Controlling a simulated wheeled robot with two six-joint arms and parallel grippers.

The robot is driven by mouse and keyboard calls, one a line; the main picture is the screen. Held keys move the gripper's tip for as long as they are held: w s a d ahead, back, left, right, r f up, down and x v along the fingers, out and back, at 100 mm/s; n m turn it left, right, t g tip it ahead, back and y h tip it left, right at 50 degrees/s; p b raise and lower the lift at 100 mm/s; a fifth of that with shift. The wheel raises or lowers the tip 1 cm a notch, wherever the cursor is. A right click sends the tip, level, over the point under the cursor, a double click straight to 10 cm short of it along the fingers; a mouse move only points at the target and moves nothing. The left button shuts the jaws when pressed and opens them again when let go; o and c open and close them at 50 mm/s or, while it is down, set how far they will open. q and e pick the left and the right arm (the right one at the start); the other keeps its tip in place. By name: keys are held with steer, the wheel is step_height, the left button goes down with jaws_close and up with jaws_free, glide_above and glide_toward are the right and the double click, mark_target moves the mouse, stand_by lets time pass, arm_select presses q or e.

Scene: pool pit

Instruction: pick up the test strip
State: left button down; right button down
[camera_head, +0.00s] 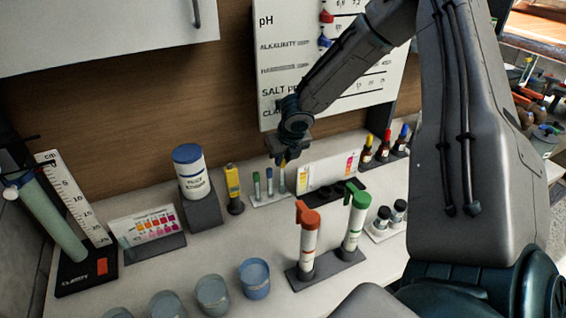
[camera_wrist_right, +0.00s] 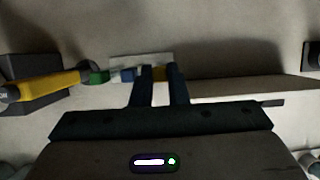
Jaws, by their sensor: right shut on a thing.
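My right gripper (camera_head: 285,160) is low over a small white rack (camera_head: 268,198) at the back of the counter. My left gripper is not in view.
A yellow bottle (camera_head: 233,188) and a white canister (camera_head: 190,172) stand left of the rack. A colour chart (camera_head: 330,172) stands close on its right. Orange-topped (camera_head: 309,240) and green-topped (camera_head: 354,220) tubes stand in front. Several cups line the front edge.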

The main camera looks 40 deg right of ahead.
step_height(320, 180, up, 10)
steer(key=p, duration=0.1)
steer(key=s+a+b, duration=0.2)
steer(key=s+b, duration=0.3)
steer(key=s, duration=0.3)
steer(key=s+a+b, duration=0.3)
steer(key=s+b, duration=0.2)
steer(key=s, duration=0.4)
steer(key=shift+s+a+b, duration=0.15)
steer(key=shift+a+b, duration=0.05)
steer(key=shift+b, duration=0.2)
steer(key=shift+f, duration=0.1)
